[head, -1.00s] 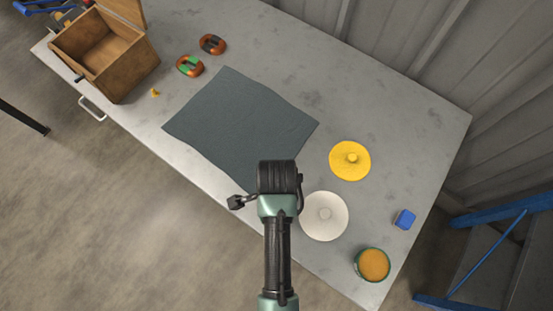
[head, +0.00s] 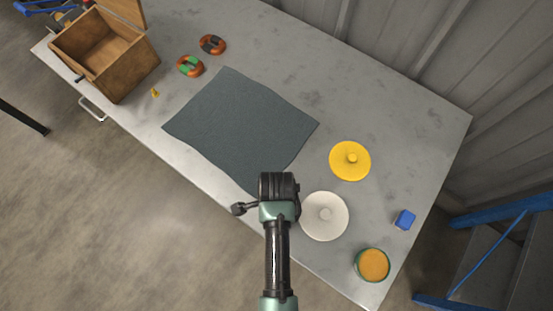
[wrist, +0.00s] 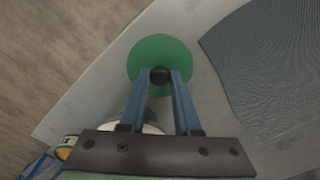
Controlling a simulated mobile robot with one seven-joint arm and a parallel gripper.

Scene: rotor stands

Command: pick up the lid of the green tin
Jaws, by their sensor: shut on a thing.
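A round green lid (wrist: 148,50) with a black knob (wrist: 160,75) shows in the wrist view. My gripper (wrist: 160,77) has its two blue fingers shut on the knob, one on each side. How far the lid is above the table cannot be told. In the head view my arm hides the lid and the fingertips. The green tin (head: 358,268) stands open at the table's near right corner, with orange contents. A part of it also shows at the lower left of the wrist view (wrist: 65,150).
On the table (head: 400,110) lie a white lid (head: 338,222), a yellow lid (head: 340,168), a blue block (head: 405,219) and a dark cloth (head: 235,125). An open wooden box (head: 125,75), two orange ring-like parts (head: 190,66) and a small yellow piece (head: 155,93) are at the left.

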